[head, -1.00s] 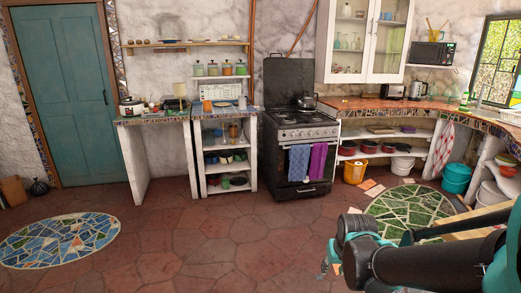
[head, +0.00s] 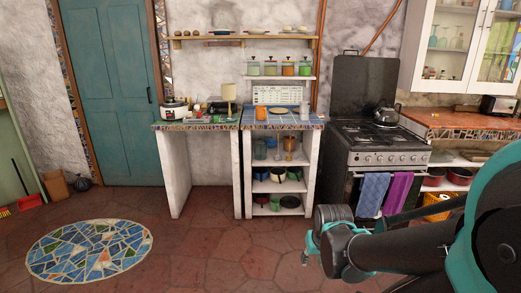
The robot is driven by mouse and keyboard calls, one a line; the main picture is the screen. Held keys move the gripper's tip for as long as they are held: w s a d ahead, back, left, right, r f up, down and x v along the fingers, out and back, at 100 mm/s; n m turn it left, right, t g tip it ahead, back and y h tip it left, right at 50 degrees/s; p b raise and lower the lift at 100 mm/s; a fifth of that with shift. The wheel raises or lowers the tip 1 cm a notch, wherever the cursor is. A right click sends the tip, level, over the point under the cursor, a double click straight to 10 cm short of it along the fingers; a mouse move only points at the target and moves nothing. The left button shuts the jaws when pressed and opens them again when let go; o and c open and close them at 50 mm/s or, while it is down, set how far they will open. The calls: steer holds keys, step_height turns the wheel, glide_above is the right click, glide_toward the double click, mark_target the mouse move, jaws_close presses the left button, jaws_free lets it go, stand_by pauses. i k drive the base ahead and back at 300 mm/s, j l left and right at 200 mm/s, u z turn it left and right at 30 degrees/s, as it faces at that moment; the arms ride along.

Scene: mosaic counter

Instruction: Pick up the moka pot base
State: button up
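I cannot make out a moka pot base for certain; the small items on the mosaic counter (head: 200,126) are too small to tell apart. A dark kettle (head: 386,114) stands on the stove at right. My gripper (head: 308,248) shows at the lower middle right, with teal finger parts pointing left and down. It is out over the floor in front of the shelves and stove, apart from the counter. Its fingers are small and partly hidden by my arm, so I cannot tell whether it is open or shut.
A rice cooker (head: 174,109), a lamp (head: 229,93) and an orange cup (head: 261,114) stand on the counters. Open shelves (head: 248,180) hold pots and jars. The stove (head: 378,147) stands to their right. The tiled floor (head: 200,235) ahead is clear except for a round mosaic mat (head: 90,250).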

mark_target(304, 117)
steer(key=i, duration=1.9)
